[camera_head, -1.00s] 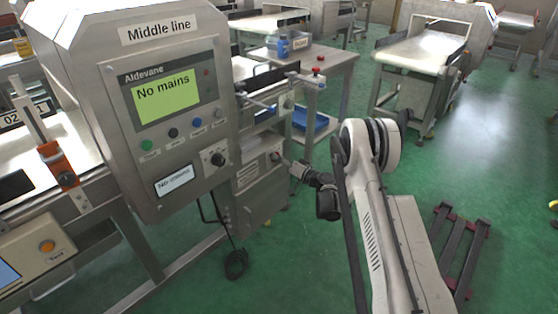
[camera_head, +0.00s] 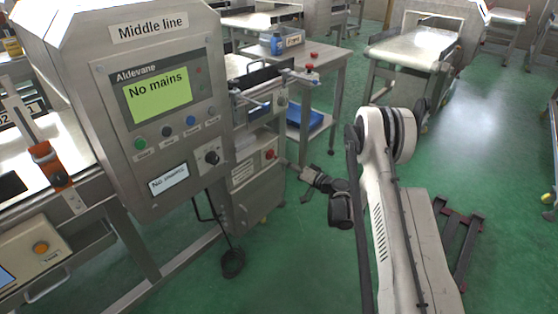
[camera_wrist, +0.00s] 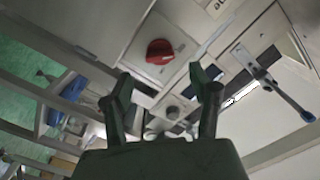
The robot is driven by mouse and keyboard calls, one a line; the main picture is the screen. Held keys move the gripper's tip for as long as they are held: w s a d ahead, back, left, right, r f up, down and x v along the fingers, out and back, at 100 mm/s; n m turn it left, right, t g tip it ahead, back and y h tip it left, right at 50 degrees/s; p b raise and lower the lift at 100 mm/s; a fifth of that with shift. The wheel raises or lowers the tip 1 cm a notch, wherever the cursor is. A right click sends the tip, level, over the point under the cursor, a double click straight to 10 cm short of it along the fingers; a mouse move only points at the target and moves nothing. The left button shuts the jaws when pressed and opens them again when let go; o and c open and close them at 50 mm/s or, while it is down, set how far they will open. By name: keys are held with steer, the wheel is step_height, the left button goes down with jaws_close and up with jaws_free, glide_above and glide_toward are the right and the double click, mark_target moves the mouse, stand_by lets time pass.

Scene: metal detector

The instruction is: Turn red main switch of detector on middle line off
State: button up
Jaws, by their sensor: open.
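The detector labelled "Middle line" (camera_head: 160,110) is a grey metal cabinet at the left in the head view, and its green screen (camera_head: 158,95) reads "No mains". The red main switch (camera_head: 270,154) sits on the lower box to the right of the panel. In the wrist view the red switch (camera_wrist: 160,51) is a knob on a pale plate, beyond the fingertips; I cannot read its position. My gripper (camera_wrist: 164,80) is open and empty, its two dark fingers apart below the knob in the picture. In the head view my gripper (camera_head: 298,171) is right of the switch, apart from it.
A black rotary knob (camera_head: 212,157) and several coloured buttons are on the panel. A cable coil (camera_head: 232,262) hangs low by the cabinet. A side table (camera_head: 325,65) with red buttons stands behind. Green floor (camera_head: 290,255) is open between cabinet and my arm.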

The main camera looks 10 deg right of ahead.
steer(key=shift+v, duration=2.1)
steer(key=s+a+r+g+h, duration=0.1)
steer(key=s+a+r+g, duration=0.2)
steer(key=r, duration=0.6)
steer(key=s+a+r+n+g+h, duration=0.1)
steer(key=s+a+r+h, duration=0.15)
steer(key=s+r, duration=0.4)
steer(key=s+a+r+g+h, duration=0.1)
steer(key=s+a+r+g, duration=0.2)
steer(key=r, duration=0.7)
steer(key=s+d+r+h, duration=0.1)
steer(key=s+r+h, duration=0.15)
steer(key=s, duration=1.35)
steer(key=s+r+h, duration=0.1)
steer(key=s+h, duration=0.2)
steer(key=s, duration=1.4)
step_height(320, 180, up, 18)
steer(key=p, duration=1.8)
steer(key=shift+d+n+h, duration=0.3)
